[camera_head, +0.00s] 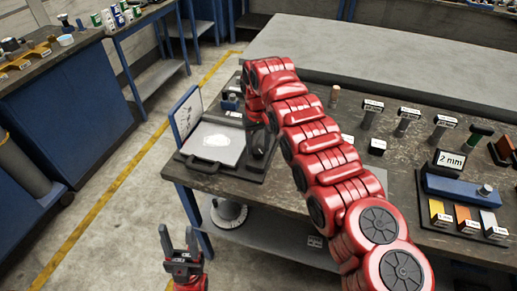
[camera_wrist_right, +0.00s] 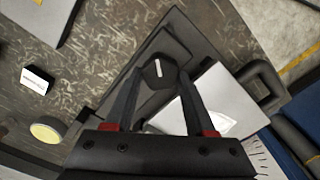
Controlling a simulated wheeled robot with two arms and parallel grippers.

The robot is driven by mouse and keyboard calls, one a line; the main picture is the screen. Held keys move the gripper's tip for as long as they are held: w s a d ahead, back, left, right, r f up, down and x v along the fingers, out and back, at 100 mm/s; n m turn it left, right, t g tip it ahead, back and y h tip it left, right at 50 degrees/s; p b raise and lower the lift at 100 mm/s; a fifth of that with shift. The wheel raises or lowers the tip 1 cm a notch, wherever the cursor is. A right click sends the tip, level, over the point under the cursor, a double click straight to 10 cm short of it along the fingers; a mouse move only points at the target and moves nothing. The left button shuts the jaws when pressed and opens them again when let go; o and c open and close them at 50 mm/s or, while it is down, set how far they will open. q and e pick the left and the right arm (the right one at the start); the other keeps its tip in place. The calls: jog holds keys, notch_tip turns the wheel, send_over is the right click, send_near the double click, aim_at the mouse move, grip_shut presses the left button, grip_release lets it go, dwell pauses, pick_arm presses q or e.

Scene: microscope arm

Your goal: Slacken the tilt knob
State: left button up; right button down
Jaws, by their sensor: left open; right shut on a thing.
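The tilt knob (camera_wrist_right: 158,74) is a dark, faceted knob with a short white mark on its face. It shows in the right wrist view between the two fingertips. My right gripper (camera_wrist_right: 159,84) is shut on it, one finger on each side. In the head view the right arm reaches across the bench to a dark base at its left end, and the arm hides the knob and the fingertips there. My left gripper (camera_head: 180,243) is open and empty, its fingers pointing up, below and in front of the bench's left end.
A light plate (camera_head: 216,143) with a black handle lies left of the right arm, beside a blue-edged upright panel (camera_head: 185,115). Several labelled tools, a 2 mm sign (camera_head: 449,161) and a blue block (camera_head: 460,188) stand on the bench's right. Floor around the left gripper is clear.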

aim_at(256, 148)
jog(key=n, duration=0.5)
jog(key=shift+a+n+b, duration=0.1)
jog(key=shift+n+b, duration=0.2)
jog(key=shift+b, duration=0.05)
dwell(0.4)
jog(key=shift+c, duration=1.2)
grip_release()
jog(key=shift+r, duration=0.1)
jog(key=shift+r, duration=0.4)
notch_tip(256, 148, up, 5)
jog(key=shift+a+r+p, duration=0.1)
jog(key=shift+a+p, duration=0.05)
jog(key=shift+p, duration=0.25)
notch_tip(256, 148, up, 11)
jog(key=p, duration=1.1)
jog(key=shift+r, duration=0.15)
